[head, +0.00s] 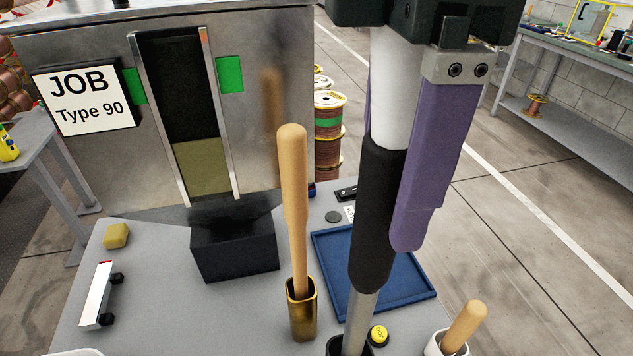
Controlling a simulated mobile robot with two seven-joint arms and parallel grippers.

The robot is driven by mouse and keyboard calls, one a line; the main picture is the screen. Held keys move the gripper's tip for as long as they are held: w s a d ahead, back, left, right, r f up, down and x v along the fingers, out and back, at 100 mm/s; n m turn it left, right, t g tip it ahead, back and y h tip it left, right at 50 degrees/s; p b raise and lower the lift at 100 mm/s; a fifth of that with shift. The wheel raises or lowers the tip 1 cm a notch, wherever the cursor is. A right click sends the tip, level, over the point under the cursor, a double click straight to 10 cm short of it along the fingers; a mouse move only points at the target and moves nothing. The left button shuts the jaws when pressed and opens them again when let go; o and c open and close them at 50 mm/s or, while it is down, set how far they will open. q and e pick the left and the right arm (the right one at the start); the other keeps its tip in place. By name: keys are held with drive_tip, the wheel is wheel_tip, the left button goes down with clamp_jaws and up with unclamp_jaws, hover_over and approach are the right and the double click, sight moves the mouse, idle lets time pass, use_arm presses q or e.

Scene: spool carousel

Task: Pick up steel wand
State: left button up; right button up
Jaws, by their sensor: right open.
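The steel wand (372,225) stands nearly upright, leaning slightly, with a pale upper end, a black grip and a bare steel shaft. Its lower end goes into a dark round holder (372,350) at the bottom edge of the head view. My right gripper (388,195) comes down from the top with its purple fingers around the wand's upper part. One finger shows in front and to the right; the other is mostly hidden behind the wand. The jaws are open; whether a finger touches the wand I cannot tell. My left gripper is out of view.
A wooden baton (293,190) stands in a brass holder (302,318) just left of the wand. A white cup with a wooden handle (464,325), a yellow button (378,336) and a blue tray (400,295) are close by. A black box (235,252) stands further left.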

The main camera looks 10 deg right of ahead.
sight(377, 231)
drive_tip(key=f, duration=0.1)
drive_tip(key=f+p, duration=0.1)
drive_tip(key=f, duration=0.2)
drive_tip(key=shift+s+a+f+p, duration=0.15)
drive_tip(key=shift+s+f+p, duration=0.1)
drive_tip(key=shift+p, duration=0.15)
drive_tip(key=shift+w+f, duration=0.1)
drive_tip(key=shift+f, duration=0.45)
clamp_jaws()
idle(0.6)
